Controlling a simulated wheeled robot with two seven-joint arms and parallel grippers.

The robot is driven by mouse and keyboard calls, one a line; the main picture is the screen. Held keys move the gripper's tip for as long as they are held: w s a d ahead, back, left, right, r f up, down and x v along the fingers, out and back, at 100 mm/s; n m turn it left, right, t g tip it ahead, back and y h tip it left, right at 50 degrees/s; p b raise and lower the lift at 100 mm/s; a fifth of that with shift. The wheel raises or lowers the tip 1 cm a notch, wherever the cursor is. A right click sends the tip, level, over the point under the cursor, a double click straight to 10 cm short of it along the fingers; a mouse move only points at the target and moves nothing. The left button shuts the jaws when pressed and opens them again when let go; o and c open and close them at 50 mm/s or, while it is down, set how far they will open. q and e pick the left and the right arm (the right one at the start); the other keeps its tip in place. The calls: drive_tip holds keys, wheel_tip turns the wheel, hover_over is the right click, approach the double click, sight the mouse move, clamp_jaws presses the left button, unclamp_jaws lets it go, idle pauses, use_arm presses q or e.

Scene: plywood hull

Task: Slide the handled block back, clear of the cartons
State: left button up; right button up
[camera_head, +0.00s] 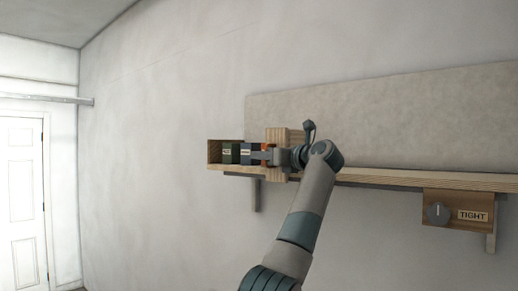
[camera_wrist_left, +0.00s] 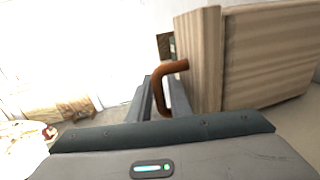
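The handled block (camera_head: 277,137) is pale striped wood and stands on the wall shelf (camera_head: 380,179), with an orange-brown handle (camera_head: 265,147). A green carton (camera_head: 230,153) and a dark blue-grey carton (camera_head: 246,153) stand in a row to its left. My left gripper (camera_head: 263,155) is at the handle, in front of the block. In the left wrist view the block (camera_wrist_left: 208,60) is at the right, and the bent handle (camera_wrist_left: 160,92) is beside the dark fingers. The right gripper is out of view.
A wooden end panel (camera_head: 214,151) closes the shelf's left end. A grey backboard (camera_head: 400,120) is on the wall behind. A box with a knob (camera_head: 438,213) and a TIGHT label (camera_head: 473,216) hangs under the shelf at right. The shelf right of my arm looks clear.

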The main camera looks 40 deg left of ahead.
use_arm(q)
drive_tip(key=shift+x, duration=0.8)
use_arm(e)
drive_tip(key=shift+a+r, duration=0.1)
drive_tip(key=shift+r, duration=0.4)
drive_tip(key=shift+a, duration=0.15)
use_arm(q)
clamp_jaws()
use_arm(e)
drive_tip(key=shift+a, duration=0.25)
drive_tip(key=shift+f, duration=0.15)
